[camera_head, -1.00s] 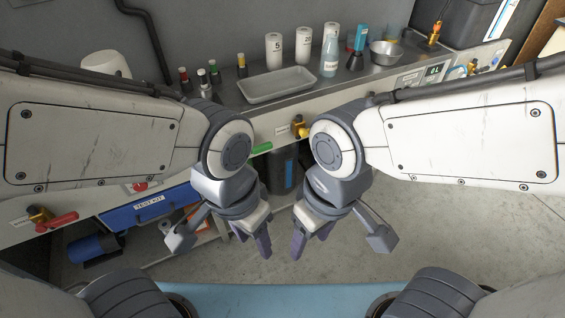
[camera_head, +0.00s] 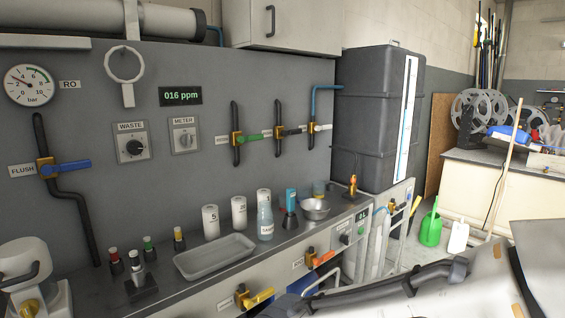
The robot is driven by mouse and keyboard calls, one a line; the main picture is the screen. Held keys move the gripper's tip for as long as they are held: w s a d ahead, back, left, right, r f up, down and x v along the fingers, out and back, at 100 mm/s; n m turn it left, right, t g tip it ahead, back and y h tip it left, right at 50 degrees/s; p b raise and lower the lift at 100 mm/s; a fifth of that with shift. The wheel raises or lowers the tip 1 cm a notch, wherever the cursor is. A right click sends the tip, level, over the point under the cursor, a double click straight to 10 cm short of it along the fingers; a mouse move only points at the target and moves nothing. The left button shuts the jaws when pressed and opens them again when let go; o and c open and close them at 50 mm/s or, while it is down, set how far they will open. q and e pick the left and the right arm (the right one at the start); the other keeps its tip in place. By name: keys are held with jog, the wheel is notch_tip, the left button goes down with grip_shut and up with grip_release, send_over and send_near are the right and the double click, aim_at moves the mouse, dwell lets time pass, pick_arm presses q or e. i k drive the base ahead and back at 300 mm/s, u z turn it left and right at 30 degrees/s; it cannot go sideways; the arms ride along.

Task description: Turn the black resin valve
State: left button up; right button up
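Three small valves with brass bodies sit in a row on the grey wall panel. The middle one has a black lever (camera_head: 291,131) that points right, on a dark vertical pipe (camera_head: 278,112). The valve to its left has a green lever (camera_head: 251,136), and the one to its right has a white lever (camera_head: 323,127) under a blue pipe. A small label (camera_head: 222,140) beside the row is too small to read surely. Neither gripper shows. Part of my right arm fills the lower right corner, well below and right of the valves.
A counter below the valves holds a tray (camera_head: 214,260), bottles, a metal bowl (camera_head: 315,209) and small vials. A black tank (camera_head: 372,115) stands just right of the valves. A flush valve with a blue lever (camera_head: 72,167) is at left. Wall space around the valves is clear.

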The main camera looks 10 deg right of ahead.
aim_at(284, 132)
jog(key=z, duration=0.55)
jog(key=i, duration=0.6)
jog(key=z, duration=0.7)
jog(key=i, duration=0.7)
jog(key=u, duration=0.45)
jog(key=i, duration=0.7)
jog(key=u, duration=0.55)
